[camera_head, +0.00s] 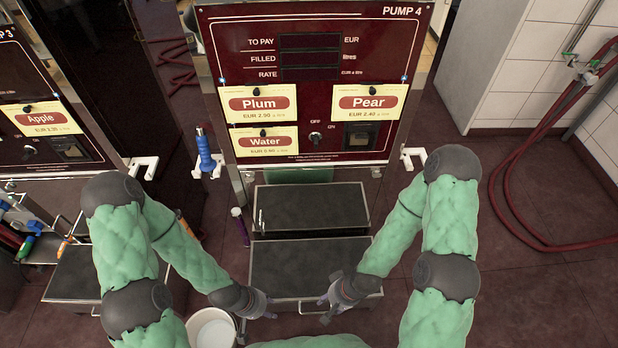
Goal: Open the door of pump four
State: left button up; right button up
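Pump four (298,112) stands upright ahead of me, a dark red panel labelled PUMP 4 with Plum, Pear and Water cards. Below the panel are two dark grey framed surfaces, an upper one (312,208) and a lower one (312,262). I cannot tell which part is the door; no part of the pump looks swung open. My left gripper (258,315) is low, in front of the lower surface's left corner, with its fingers apart and empty. My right gripper (326,308) is near that surface's front edge, with its fingers apart and empty.
A white bucket (212,330) stands beside my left gripper. A blue-handled nozzle (205,152) hangs at the pump's left, and white brackets (413,157) stick out at its sides. Pump three (38,115) stands at the left. Red hoses (515,195) hang at the right; floor there is mostly clear.

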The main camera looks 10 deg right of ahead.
aim_at(330, 197)
jog(key=k+j+u, duration=0.2)
jog(key=j, duration=0.15)
jog(key=k+j+u, duration=0.2)
jog(key=j, duration=0.15)
jog(key=j+u, duration=0.15)
jog(key=j, duration=0.2)
jog(key=i+j+u, duration=0.15)
jog(key=j, duration=0.15)
jog(key=i+j+u, duration=0.15)
jog(key=j, duration=0.15)
